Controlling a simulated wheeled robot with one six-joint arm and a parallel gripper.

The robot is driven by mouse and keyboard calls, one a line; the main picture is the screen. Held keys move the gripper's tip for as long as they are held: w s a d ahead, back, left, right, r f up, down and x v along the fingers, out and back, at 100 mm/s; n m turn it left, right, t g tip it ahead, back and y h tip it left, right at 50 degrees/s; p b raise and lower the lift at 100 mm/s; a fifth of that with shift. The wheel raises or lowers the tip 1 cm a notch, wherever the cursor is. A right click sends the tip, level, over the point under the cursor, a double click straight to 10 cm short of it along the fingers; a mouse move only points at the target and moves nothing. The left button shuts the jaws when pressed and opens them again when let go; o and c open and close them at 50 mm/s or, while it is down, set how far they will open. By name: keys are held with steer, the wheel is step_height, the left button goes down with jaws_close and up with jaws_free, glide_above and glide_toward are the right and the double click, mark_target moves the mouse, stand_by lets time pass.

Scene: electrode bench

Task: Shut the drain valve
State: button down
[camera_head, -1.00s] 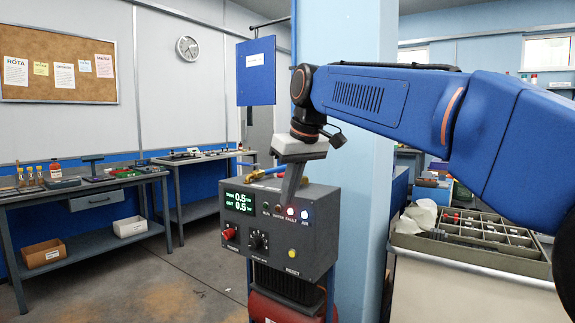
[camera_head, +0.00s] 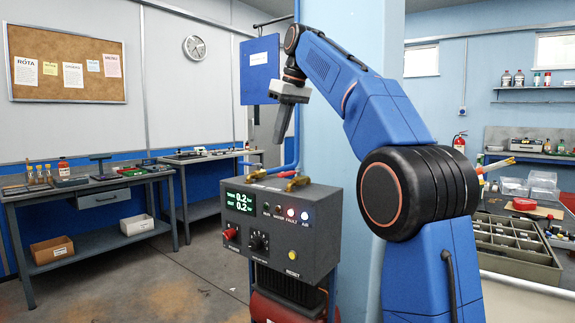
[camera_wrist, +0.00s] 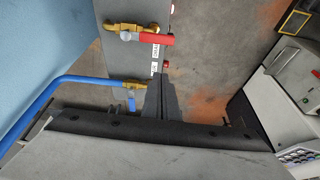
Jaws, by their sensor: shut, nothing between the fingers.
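In the wrist view a brass valve with a red lever (camera_wrist: 157,40) sits on the grey box; the lever points right, with a white label (camera_wrist: 155,56) beside it that I cannot read surely. A second brass valve with a blue lever (camera_wrist: 131,102) sits nearer, at the end of a blue pipe. I cannot tell surely which is the drain valve. My gripper (camera_wrist: 172,76) is shut and empty, its tips apart from both levers. In the head view my gripper (camera_head: 278,142) hangs above the box, and small brass fittings (camera_head: 298,183) show on the box top.
The grey control box (camera_head: 330,220) shows 0.2 on both display lines (camera_head: 240,202) and has lit lamps. A red tank (camera_head: 270,308) stands below. A blue pipe (camera_wrist: 50,95) runs left of the fingers. A blue column (camera_head: 345,150) stands behind; a parts tray (camera_head: 510,250) lies right.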

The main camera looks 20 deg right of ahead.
mark_target(291, 173)
steer(key=shift+w+d+r, duration=0.2)
steer(key=shift+w+r, duration=0.1)
steer(key=shift+w, duration=0.35)
steer(key=x, duration=0.9)
steer(key=shift+f, duration=0.15)
steer(key=shift+s+d+f, duration=0.25)
steer(key=shift+s+d, duration=0.45)
steer(key=shift+s, duration=0.35)
steer(key=shift+s+d+f, duration=0.1)
steer(key=shift+s+d, duration=0.25)
steer(key=shift+s, duration=0.15)
